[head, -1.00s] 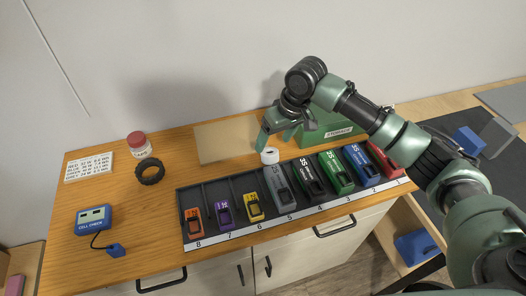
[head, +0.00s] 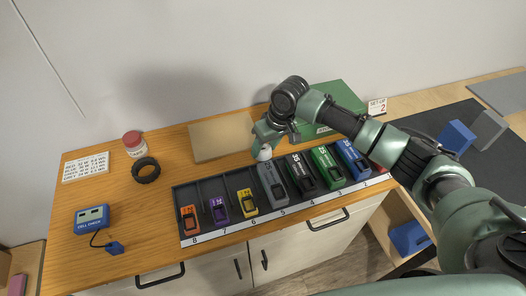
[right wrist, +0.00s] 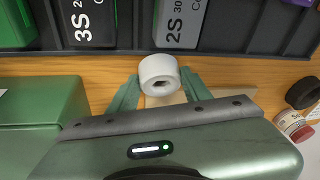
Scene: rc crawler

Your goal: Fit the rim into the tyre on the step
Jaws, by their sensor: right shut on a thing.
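The white rim (head: 264,154) is a short cylinder with a dark hole, just behind the grey pack in the tray. My right gripper (head: 265,146) is shut on it; in the right wrist view the rim (right wrist: 159,68) sits between the green fingers (right wrist: 160,92). Whether the rim still touches the worktop is unclear. The black tyre (head: 146,170) lies flat on the wooden worktop at the left, apart from the gripper, and also shows at the right edge of the right wrist view (right wrist: 304,92). No distinct step is clear beneath it. My left gripper is out of view.
A black tray (head: 228,232) with several coloured packs runs along the worktop's front. A red-lidded jar (head: 134,144) stands behind the tyre. A pale board (head: 222,138) lies at the back. A blue checker (head: 90,219) sits front left; a green box (head: 335,100) stands behind my arm.

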